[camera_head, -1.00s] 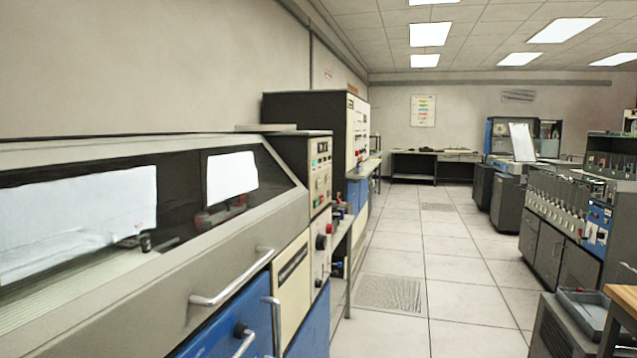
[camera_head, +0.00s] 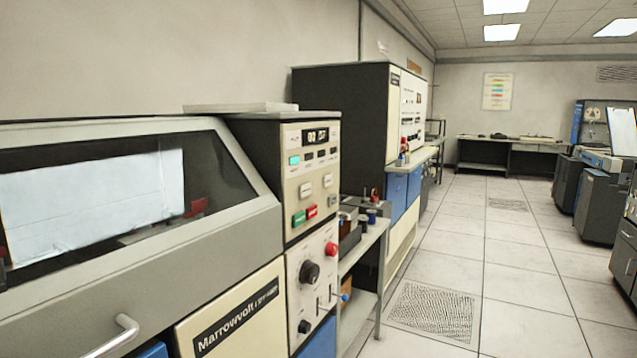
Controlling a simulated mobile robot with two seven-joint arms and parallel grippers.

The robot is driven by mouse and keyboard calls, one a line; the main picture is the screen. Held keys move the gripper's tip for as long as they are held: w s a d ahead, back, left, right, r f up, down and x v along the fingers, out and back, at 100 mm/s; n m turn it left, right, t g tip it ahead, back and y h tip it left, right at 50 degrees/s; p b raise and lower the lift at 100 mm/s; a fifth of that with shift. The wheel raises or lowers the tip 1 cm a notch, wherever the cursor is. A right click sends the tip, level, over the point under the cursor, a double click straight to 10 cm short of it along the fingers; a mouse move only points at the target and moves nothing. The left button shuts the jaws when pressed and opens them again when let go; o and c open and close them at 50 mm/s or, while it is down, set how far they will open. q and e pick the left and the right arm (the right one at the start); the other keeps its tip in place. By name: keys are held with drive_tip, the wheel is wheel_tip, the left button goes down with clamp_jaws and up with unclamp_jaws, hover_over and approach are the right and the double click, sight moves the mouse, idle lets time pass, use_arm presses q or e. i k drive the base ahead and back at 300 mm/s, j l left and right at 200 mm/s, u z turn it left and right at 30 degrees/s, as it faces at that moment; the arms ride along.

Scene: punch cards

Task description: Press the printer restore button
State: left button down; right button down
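The printer (camera_head: 240,238) fills the left foreground, a grey cabinet with a slanted dark window and white paper inside. Its control panel (camera_head: 311,165) faces me on the right end. The panel carries a small display, a lit cyan button (camera_head: 294,160), several dark and white buttons, a green button (camera_head: 299,218) and a red button (camera_head: 312,211). A lower panel has black knobs and a red round button (camera_head: 331,249). The labels are too small to read, so I cannot tell which button is restore. Neither gripper is in view.
A small shelf (camera_head: 360,255) with several items stands just past the panel. A tall dark and cream cabinet (camera_head: 340,125) stands behind it. A desk (camera_head: 510,152) is at the back wall. Dark machines (camera_head: 602,205) line the right. The tiled floor aisle (camera_head: 480,265) is clear.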

sight(305, 190)
drive_tip(key=i+l+u, duration=0.1)
drive_tip(key=i+l, duration=0.35)
drive_tip(key=l, duration=0.2)
drive_tip(key=i+l+u, duration=0.25)
drive_tip(key=i+l, duration=0.2)
drive_tip(key=l, duration=0.25)
